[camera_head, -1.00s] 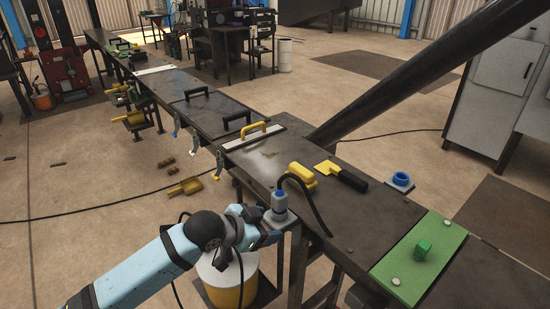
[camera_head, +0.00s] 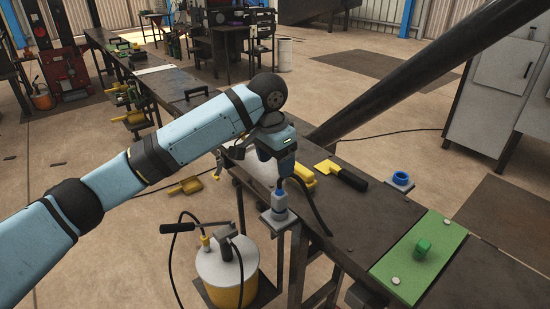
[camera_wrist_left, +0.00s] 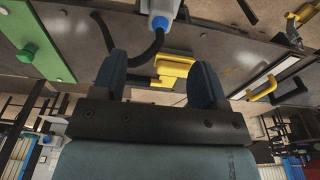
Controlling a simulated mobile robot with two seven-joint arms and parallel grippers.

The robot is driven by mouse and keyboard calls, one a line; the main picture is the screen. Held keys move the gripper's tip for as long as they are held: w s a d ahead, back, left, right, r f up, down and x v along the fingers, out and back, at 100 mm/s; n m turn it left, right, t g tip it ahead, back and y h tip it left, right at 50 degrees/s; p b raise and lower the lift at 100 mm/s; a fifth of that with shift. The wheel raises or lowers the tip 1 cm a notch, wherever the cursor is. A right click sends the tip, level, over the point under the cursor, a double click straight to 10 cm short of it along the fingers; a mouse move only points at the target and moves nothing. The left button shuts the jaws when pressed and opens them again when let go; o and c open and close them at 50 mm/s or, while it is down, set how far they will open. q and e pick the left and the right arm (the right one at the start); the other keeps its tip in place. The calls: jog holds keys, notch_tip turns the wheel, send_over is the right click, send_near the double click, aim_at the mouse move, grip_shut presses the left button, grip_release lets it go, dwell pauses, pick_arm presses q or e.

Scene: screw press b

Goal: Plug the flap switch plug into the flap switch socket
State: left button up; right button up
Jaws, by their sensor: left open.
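The plug (camera_head: 279,203), with a light grey body and a blue part, stands upright on a grey bracket at the bench's near edge. A black cable curves from its top onto the bench. It also shows at the top of the left wrist view (camera_wrist_left: 161,9). The likely socket, a blue ring (camera_head: 402,177) on a grey plate, sits farther right on the bench. My left gripper (camera_head: 275,170) is above the plug, pointing down. In the left wrist view its fingers (camera_wrist_left: 158,80) are apart with nothing gripped; the plug appears beyond the tips. My right gripper is not in view.
A yellow block (camera_head: 303,177) and a yellow tool with a black handle (camera_head: 342,174) lie close to the plug. A green plate (camera_head: 418,258) with a green knob is at right. A white and yellow pot (camera_head: 226,272) stands below the bench.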

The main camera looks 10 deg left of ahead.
aim_at(279, 189)
pick_arm(q)
jog(key=f, duration=0.7)
jog(key=w+d+f, duration=0.1)
jog(key=f, duration=0.3)
jog(key=shift+f, duration=0.15)
jog(key=shift+c, duration=0.5)
jog(key=c, duration=1)
